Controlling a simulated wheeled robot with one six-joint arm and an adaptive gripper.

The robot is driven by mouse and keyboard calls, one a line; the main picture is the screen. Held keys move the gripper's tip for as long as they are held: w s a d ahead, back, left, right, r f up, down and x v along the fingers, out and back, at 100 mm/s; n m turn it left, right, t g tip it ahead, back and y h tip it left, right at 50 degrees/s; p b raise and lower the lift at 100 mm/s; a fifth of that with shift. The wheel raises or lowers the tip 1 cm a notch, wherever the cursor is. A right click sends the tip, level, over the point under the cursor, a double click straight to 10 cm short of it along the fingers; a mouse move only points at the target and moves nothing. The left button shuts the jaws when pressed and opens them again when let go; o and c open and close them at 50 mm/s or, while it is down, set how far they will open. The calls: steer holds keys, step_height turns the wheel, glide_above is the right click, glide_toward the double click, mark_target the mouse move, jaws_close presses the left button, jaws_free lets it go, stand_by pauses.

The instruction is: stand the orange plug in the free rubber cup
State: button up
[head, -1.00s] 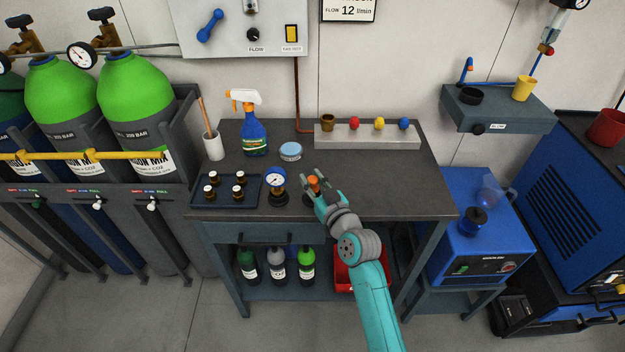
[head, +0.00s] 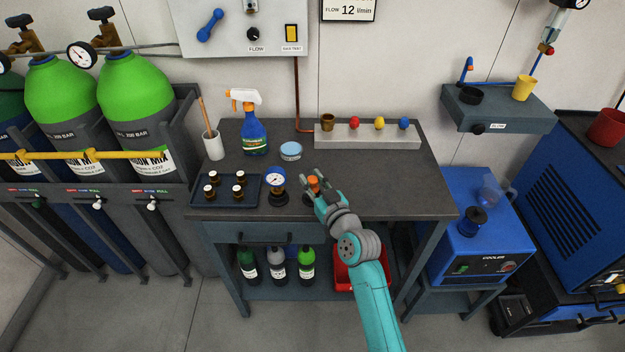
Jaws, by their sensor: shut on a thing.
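The orange plug (head: 313,182) is between the fingers of my gripper (head: 315,186), over the front part of the dark workbench. My gripper is shut on it. A dark shape (head: 306,199) shows just under the left side of the gripper. It looks like a black rubber cup, mostly hidden by my fingers. I cannot tell whether the plug is inside it or above it. A pressure gauge (head: 277,181) stands in another black rubber cup (head: 278,199) just to the left.
A dark tray (head: 221,204) with several small bottles lies left of the gauge. A light blue tin (head: 290,151), spray bottle (head: 254,134) and white holder (head: 213,146) stand behind. A grey rail (head: 368,141) bears coloured knobs. The bench's right part is clear.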

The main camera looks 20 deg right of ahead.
steer(key=shift+f, duration=0.45)
steer(key=o, duration=0.7)
steer(key=s+d, duration=0.1)
steer(key=s, duration=1)
steer(key=shift+d, duration=0.35)
stand_by(0.6)
